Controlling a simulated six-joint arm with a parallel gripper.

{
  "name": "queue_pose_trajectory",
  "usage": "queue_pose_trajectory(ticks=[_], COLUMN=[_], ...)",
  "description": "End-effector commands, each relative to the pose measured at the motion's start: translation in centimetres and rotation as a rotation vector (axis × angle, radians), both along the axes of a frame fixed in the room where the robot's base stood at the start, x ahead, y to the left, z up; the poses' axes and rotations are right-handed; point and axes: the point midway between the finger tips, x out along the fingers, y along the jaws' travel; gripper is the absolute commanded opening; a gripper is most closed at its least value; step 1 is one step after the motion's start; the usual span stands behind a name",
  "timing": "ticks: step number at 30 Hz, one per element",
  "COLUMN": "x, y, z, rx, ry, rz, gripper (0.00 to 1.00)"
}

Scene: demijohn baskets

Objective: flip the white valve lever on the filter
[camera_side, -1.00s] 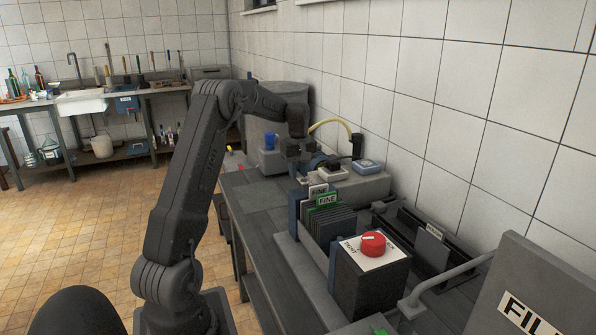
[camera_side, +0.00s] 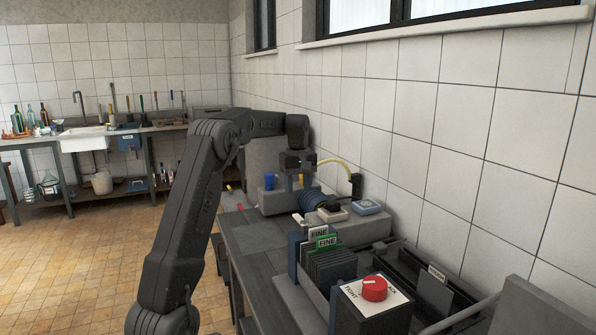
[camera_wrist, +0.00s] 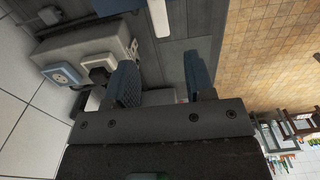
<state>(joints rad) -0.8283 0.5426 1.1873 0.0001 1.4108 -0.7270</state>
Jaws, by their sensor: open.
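My gripper (camera_side: 298,188) hangs above the bench beyond the filter in the side view, fingers pointing down. In the wrist view its blue-grey fingers (camera_wrist: 162,84) are apart with nothing between them. The filter (camera_side: 330,266), a row of dark plates with cards marked FINE, stands nearer the side camera. A white bar (camera_wrist: 160,18) shows at the top of the wrist view, ahead of the fingers. I cannot tell whether it is the valve lever.
A box with a red knob (camera_side: 374,289) stands in front of the filter. The tiled wall bounds the right. The bench left of the filter is clear.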

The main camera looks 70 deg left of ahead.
Motion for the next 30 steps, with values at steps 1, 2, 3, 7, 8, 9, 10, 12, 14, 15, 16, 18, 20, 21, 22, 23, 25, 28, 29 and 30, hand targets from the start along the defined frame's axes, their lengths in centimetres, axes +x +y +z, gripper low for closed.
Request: queue_pose_trajectory(ticks=[1, 2, 3, 7, 8, 9, 10, 12, 14, 15, 16, 18, 20, 21, 22, 23, 25, 28, 29, 30], x=[0.1, 0.1, 0.0, 0.0, 0.0, 0.0, 0.0, 0.0, 0.0, 0.0, 0.0, 0.0, 0.0, 0.0, 0.0, 0.0, 0.0, 0.1, 0.2, 0.3], y=[0.1, 0.1, 0.1, 0.1, 0.0, 0.0, 0.0, 0.0, 0.0, 0.0, 0.0, 0.0, 0.0, 0.0, 0.0, 0.0, 0.0, -0.3, -0.7, -1.5], z=[1.1, 1.7, 2.3, 4.0, 4.3, 4.6, 4.8, 5.0, 5.1, 5.1, 5.1, 5.1, 5.1, 5.1, 5.1, 5.1, 5.1, 5.2, 5.4, 5.7], rx=[0.003, 0.003, 0.003, 0.001, 0.001, 0.000, 0.000, 0.000, -0.001, -0.001, -0.001, -0.001, -0.001, -0.001, -0.001, -0.001, -0.001, 0.001, 0.004, 0.009], ry=[-0.003, -0.002, -0.002, -0.001, -0.001, 0.000, 0.000, 0.000, 0.001, 0.001, 0.001, 0.001, 0.001, 0.001, 0.001, 0.001, 0.001, -0.001, -0.004, -0.009], rz=[0.000, 0.000, 0.000, 0.000, 0.000, 0.000, 0.000, 0.000, 0.000, 0.000, 0.000, 0.000, 0.000, 0.000, 0.000, 0.000, 0.000, -0.009, -0.020, -0.043], gripper=[0.49, 0.49, 0.49, 0.49, 0.49, 0.49, 0.49, 0.49, 0.49, 0.49, 0.49, 0.49, 0.49, 0.49, 0.49, 0.49, 0.49, 0.49, 0.49, 0.49])
